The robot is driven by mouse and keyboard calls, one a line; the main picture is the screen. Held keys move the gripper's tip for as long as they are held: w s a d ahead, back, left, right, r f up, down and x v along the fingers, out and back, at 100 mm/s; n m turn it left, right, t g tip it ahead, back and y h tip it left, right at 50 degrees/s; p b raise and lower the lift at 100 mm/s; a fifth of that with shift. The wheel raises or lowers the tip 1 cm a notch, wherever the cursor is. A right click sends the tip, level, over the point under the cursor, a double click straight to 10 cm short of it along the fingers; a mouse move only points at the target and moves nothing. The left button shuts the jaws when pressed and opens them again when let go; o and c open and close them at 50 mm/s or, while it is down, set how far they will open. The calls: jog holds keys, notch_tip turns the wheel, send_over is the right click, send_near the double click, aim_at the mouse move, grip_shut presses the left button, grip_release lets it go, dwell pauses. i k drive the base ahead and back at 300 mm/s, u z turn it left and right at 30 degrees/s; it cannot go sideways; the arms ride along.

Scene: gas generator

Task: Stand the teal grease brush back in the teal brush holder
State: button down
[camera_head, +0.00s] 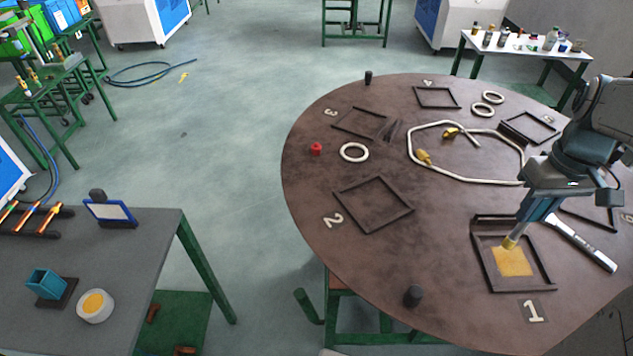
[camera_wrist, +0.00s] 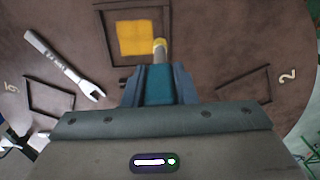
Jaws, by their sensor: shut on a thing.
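My gripper (camera_head: 534,207) is above frame 1 on the round brown table (camera_head: 310,205). It is shut on the teal grease brush (camera_head: 518,230), which points down and tilted, with its yellow tip at the yellow patch (camera_head: 514,262) inside the frame. I cannot tell whether the tip touches it. In the wrist view, the brush (camera_wrist: 159,55) sticks out between the fingers of my gripper (camera_wrist: 158,86). The teal brush holder (camera_head: 45,283) stands on the grey table (camera_head: 145,250) at the lower left, far from my gripper. Its opening faces up and looks empty.
A white pot of yellow grease (camera_head: 95,304) stands beside the holder. A blue-framed tablet (camera_head: 110,213) stands behind them. A wrench (camera_head: 582,243) lies right of frame 1. A bent pipe (camera_head: 480,179) and rings lie on the round table. Open floor separates the two tables.

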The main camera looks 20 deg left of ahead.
aim_at(54, 289)
jog(key=u, duration=2.85)
jog(key=i, duration=1.1)
jog(key=z, duration=0.05)
